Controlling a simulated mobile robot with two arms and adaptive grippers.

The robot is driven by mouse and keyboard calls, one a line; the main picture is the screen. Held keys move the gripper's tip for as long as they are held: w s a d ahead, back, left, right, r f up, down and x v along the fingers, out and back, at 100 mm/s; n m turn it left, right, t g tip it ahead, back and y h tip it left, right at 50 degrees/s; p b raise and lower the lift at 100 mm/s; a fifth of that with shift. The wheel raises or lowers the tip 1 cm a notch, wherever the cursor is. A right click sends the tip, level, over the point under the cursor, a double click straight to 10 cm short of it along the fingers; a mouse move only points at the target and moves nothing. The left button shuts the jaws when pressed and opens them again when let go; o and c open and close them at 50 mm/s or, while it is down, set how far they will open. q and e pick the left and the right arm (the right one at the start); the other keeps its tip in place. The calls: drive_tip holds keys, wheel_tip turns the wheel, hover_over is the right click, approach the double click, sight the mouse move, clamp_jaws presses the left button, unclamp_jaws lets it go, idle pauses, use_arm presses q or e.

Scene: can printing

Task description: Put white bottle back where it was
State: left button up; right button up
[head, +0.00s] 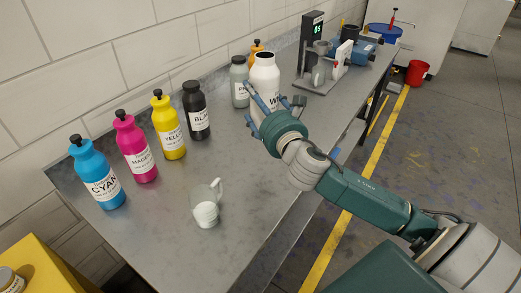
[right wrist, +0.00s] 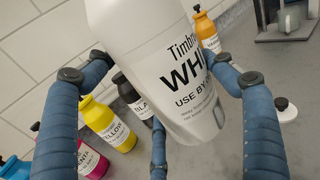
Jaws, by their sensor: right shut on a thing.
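The white bottle (head: 264,77) stands upright at the middle of the workbench, with a dark, open-looking mouth and no cap on it. In the right wrist view the bottle (right wrist: 150,60) fills the middle, its label reading "WH…" and tilted in the picture. My right gripper (head: 264,108) has its blue fingers around the bottle's lower body and is shut on it. Whether the base touches the bench is hidden. A loose white cap with a dark knob (right wrist: 286,110) lies on the bench to the bottle's right. My left gripper is not in view.
Cyan (head: 103,180), magenta (head: 136,151), yellow (head: 169,129) and black (head: 196,115) bottles line the wall side. A grey bottle (head: 239,85) and an orange bottle (head: 257,48) stand close to the white one. A pitcher (head: 206,208) stands in front; a scale (head: 315,70) is behind.

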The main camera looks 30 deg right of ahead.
drive_tip(key=shift+f+b, duration=1.3)
drive_tip(key=shift+f, duration=6.25)
drive_tip(key=shift+f, duration=0.1)
drive_tip(key=o, duration=1.9)
drive_tip(key=shift+f, duration=0.15)
drive_tip(key=shift+s, duration=0.15)
drive_tip(key=b+v, duration=0.2)
drive_tip(key=v, duration=0.8)
drive_tip(key=shift+s, duration=0.25)
drive_tip(key=shift+s+a+r, duration=0.15)
drive_tip(key=shift+s+r, duration=0.05)
drive_tip(key=shift+s, duration=0.45)
drive_tip(key=shift+s+f, duration=0.1)
